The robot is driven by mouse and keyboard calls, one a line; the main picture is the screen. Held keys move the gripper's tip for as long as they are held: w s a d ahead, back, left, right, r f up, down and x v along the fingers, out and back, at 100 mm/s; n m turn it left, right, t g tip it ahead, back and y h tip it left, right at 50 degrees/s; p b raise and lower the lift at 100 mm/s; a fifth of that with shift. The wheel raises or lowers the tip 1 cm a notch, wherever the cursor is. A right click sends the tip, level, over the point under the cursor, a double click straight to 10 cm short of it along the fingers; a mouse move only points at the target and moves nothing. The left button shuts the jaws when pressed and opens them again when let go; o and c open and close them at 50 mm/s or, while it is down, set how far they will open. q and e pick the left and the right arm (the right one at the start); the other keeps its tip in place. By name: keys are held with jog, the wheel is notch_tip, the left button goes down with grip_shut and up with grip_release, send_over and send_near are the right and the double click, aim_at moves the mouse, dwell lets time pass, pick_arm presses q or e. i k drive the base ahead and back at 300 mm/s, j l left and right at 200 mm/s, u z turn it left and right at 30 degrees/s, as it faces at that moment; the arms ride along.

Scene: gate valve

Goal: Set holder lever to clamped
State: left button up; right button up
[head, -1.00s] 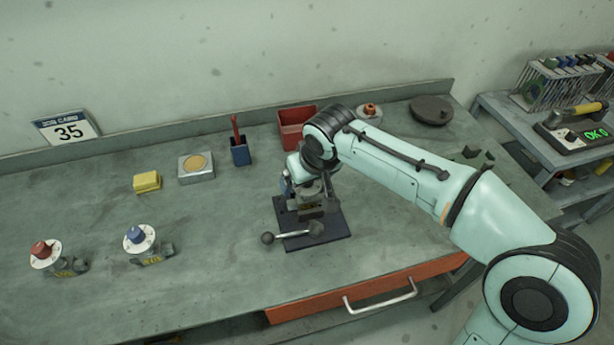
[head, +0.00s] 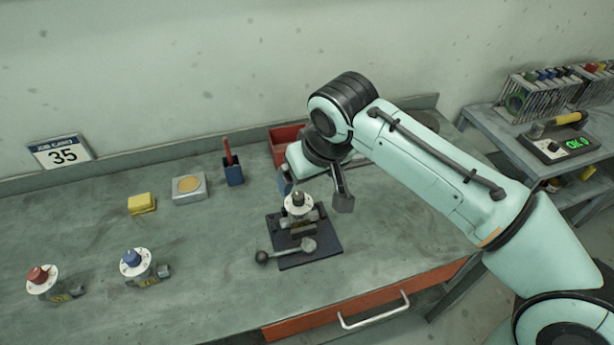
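The holder (head: 320,255) is a dark square plate near the front of the bench. A valve body with a white round top (head: 298,204) sits upright in it. The holder lever (head: 284,251) lies along the plate's front, its dark ball knob sticking out past the left edge and its other end over the plate. My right gripper (head: 316,192) is above and behind the valve, one dark finger to the right and the other partly seen to the left. The fingers are apart, with nothing visible between them. My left gripper is out of view.
Valves with a red knob (head: 38,275) and a blue knob (head: 131,258) stand at left. A yellow block (head: 142,203), a grey box (head: 190,188), a blue cup (head: 233,172) and a red bin (head: 280,148) are behind.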

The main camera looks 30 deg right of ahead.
aim_at(308, 247)
jog(key=k, duration=1)
